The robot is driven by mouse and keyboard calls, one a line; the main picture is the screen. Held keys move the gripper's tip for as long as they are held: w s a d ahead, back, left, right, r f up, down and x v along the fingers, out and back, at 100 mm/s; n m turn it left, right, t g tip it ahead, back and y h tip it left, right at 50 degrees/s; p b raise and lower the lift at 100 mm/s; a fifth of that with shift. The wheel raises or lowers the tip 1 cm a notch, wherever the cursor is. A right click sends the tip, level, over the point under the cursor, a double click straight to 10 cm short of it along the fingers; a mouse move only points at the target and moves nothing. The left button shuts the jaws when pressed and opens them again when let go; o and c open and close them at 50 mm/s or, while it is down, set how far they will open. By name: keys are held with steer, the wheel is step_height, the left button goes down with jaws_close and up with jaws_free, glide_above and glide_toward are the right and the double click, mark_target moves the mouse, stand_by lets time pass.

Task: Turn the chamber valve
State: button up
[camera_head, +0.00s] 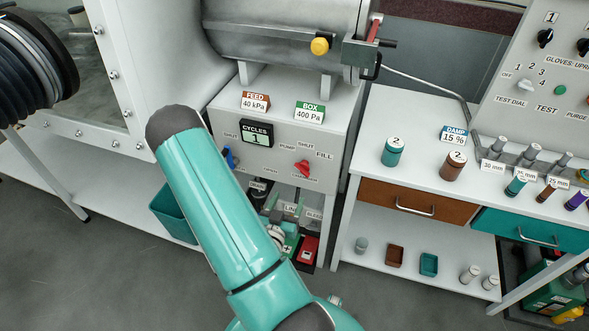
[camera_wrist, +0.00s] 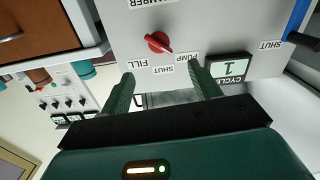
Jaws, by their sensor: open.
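The chamber valve, a red knob (camera_head: 302,167), is on the front of the white cabinet (camera_head: 334,140), with PUMP, SHUT and FILL labels around it. In the wrist view, which is upside down, the red knob (camera_wrist: 157,42) is in the upper middle. Its narrow end seems to point toward the PUMP label (camera_wrist: 181,60). My gripper (camera_wrist: 160,76) is open and empty, its two fingers apart. In the picture the knob lies beyond the fingertips, between their lines, and nothing touches it.
The CYCLES display (camera_head: 257,134) reads 1. Above is the steel chamber (camera_head: 285,30) with a yellow knob (camera_head: 320,46). A bench with bottles (camera_head: 393,152) and drawers (camera_head: 411,200) stands to the right.

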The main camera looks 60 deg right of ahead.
mark_target(301, 172)
steer(key=d, duration=0.4)
steer(key=w+d, duration=0.1)
steer(key=d, duration=0.4)
steer(key=w+d, duration=0.1)
steer(key=d, duration=0.3)
steer(key=shift+d, duration=0.35)
steer(key=c, duration=1)
steer(key=shift+o, duration=0.2)
steer(key=shift+m, duration=0.3)
steer(key=m, duration=0.9)
steer(key=shift+m, duration=0.3)
steer(key=m, duration=0.5)
steer(key=shift+a+m, duration=0.1)
steer(key=shift+m, duration=0.2)
steer(key=m, duration=0.4)
